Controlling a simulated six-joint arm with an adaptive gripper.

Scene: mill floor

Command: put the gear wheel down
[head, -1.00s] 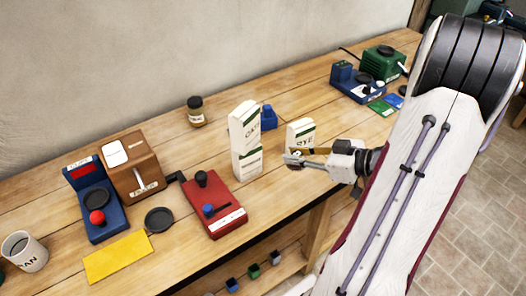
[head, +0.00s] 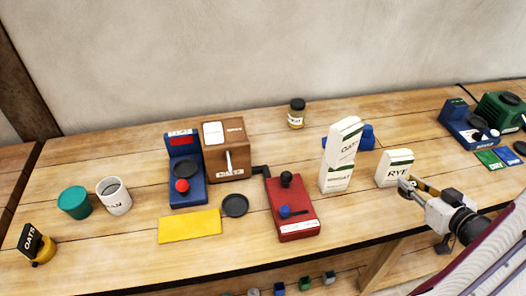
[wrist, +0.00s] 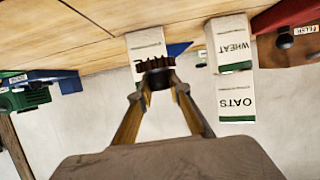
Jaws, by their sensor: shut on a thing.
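A dark toothed gear wheel (wrist: 158,64) is between my gripper's fingertips in the wrist view. My gripper (head: 408,187) is shut on it, at the right front of the bench in the head view. It appears in front of the white RYE carton (head: 394,167); the gap between them cannot be judged. In the head view the gear is too small to tell from the fingertips. In the wrist view the gear covers part of the RYE carton's label.
White OATS (head: 345,140) and WHEAT (head: 335,177) cartons stand stacked left of RYE, with a blue object behind. A red device (head: 293,210), yellow sheet (head: 190,226), black disc (head: 235,205), brown machine (head: 225,150) and blue scale (head: 187,180) stand further left. Bare wood (head: 350,215) lies in front.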

